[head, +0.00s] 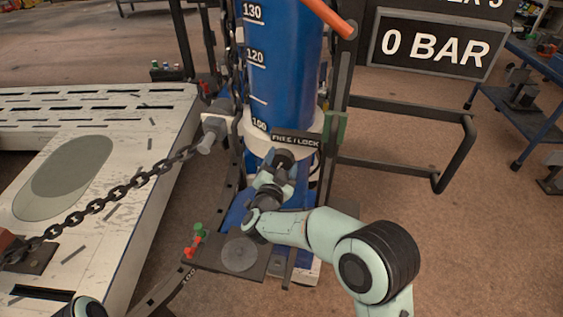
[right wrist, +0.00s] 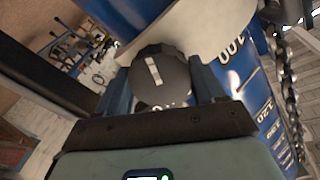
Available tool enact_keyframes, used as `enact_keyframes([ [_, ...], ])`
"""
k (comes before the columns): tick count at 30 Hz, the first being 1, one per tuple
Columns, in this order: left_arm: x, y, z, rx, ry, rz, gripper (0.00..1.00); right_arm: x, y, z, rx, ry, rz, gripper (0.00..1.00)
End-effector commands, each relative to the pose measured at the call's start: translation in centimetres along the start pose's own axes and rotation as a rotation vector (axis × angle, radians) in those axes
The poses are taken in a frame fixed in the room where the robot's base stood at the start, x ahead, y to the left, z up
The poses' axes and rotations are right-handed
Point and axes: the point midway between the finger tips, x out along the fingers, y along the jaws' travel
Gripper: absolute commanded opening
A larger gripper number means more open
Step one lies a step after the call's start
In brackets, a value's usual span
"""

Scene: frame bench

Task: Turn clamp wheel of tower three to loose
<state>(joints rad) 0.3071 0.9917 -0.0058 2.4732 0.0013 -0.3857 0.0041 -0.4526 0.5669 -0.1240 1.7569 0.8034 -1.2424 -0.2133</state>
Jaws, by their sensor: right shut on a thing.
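The blue tower (head: 283,60) has a white number scale and a pale collar (head: 262,140) near its foot. A black FREE / LOCK plate (head: 297,139) is on the collar, with the dark round clamp wheel (head: 284,157) just below it. My right gripper (head: 278,172) is at the wheel. In the right wrist view, the fingers of my right gripper (right wrist: 163,92) are shut on either side of the wheel (right wrist: 172,76), whose white mark runs nearly upright in the picture. The arm hides part of the tower's foot. My left gripper is out of view.
A sign (head: 430,44) reads 0 BAR, with a cut-off title ending in 3. A dark chain (head: 115,193) crosses a pale slotted platform (head: 150,215) on the left. A black rail (head: 410,107) stands right of the tower. The floor at right is mostly clear.

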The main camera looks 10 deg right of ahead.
Motion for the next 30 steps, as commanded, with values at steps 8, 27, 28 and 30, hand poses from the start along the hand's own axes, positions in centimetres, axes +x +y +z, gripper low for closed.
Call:
enact_keyframes([
  [8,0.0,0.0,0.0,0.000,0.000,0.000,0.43,-0.1,0.0,0.1,0.000,-0.003,-0.001,0.93],
  [27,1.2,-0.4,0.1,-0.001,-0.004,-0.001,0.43,-7.3,-0.1,0.2,0.001,-0.005,-0.004,0.93],
  [28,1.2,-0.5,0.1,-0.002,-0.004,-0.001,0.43,-8.0,-0.1,0.2,0.000,-0.005,-0.005,0.93],
  [30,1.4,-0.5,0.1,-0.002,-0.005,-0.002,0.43,-9.5,-0.1,0.2,0.000,-0.006,-0.004,0.93],
])
